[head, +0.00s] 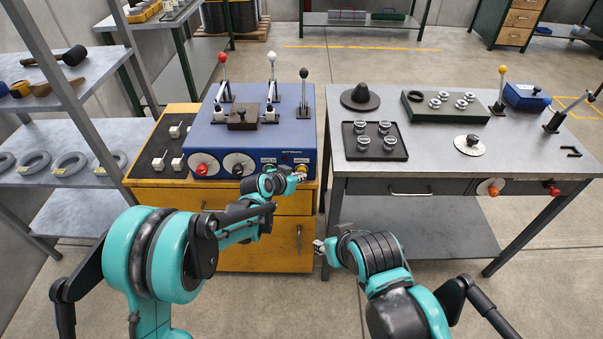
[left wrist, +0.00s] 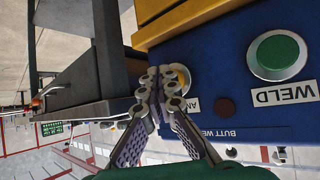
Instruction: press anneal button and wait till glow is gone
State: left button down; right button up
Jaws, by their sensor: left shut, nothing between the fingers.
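The blue butt welder (head: 240,143) stands on a yellow cabinet left of centre. In the left wrist view its front panel shows an amber button (left wrist: 182,76) with a partly covered label starting "AN", and a green button (left wrist: 278,52) labelled WELD. My left gripper (head: 300,175) is at the panel's right end; in the left wrist view its shut, empty fingertips (left wrist: 160,84) overlap the amber button. I cannot tell whether they touch or press it. A dark round spot (left wrist: 224,107) is on the panel. I see no glow at the clamps (head: 243,115). My right gripper (head: 318,247) hangs low; its fingers are too small to read.
A grey table (head: 450,165) with a black tray (head: 346,154), a green block (head: 415,110) and levers stands on the right, past a narrow gap. A shelf (head: 60,130) with grey rings stands on the left. Levers with red, white and black knobs rise from the welder.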

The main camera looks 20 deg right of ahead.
pick_arm(q)
jog(key=shift+w, duration=0.15)
dwell(0.4)
jog(key=shift+s+a, duration=0.2)
jog(key=shift+s, duration=0.7)
jog(key=shift+s, duration=0.1)
jog(key=s, duration=0.2)
jog(key=s+a, duration=0.1)
jog(key=s, duration=0.1)
jog(key=shift+s+a+b, duration=0.2)
jog(key=shift+s+b, duration=0.1)
jog(key=shift+b, duration=0.1)
